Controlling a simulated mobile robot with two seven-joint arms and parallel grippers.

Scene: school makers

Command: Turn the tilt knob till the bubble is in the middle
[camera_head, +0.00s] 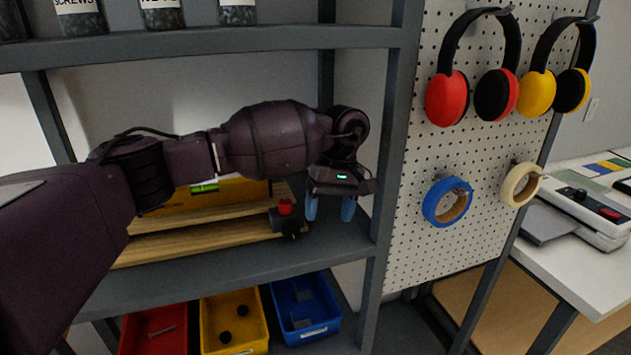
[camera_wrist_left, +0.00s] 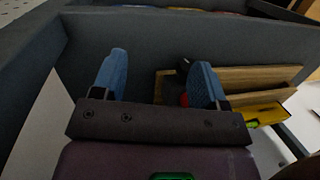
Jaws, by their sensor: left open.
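A yellow spirit level (camera_head: 235,192) with a green vial (camera_head: 205,187) lies on a wooden board (camera_head: 200,241) on the middle shelf. My arm covers part of it, and I cannot make out the bubble. At the board's right end is a dark block with a red top (camera_head: 286,207) and a black knob (camera_head: 291,230). My left gripper (camera_head: 330,212) is open and empty, with blue fingers pointing down just right of the knob, apart from it. In the left wrist view, the knob (camera_wrist_left: 182,65) shows partly beside the right finger, and the level (camera_wrist_left: 268,114) lies beyond it.
A shelf upright (camera_head: 381,165) stands close to the right of my gripper. An upper shelf (camera_head: 200,43) with jars is above. Red, yellow and blue bins (camera_head: 318,327) sit below. A pegboard (camera_head: 420,225) with ear defenders and tape rolls is at right.

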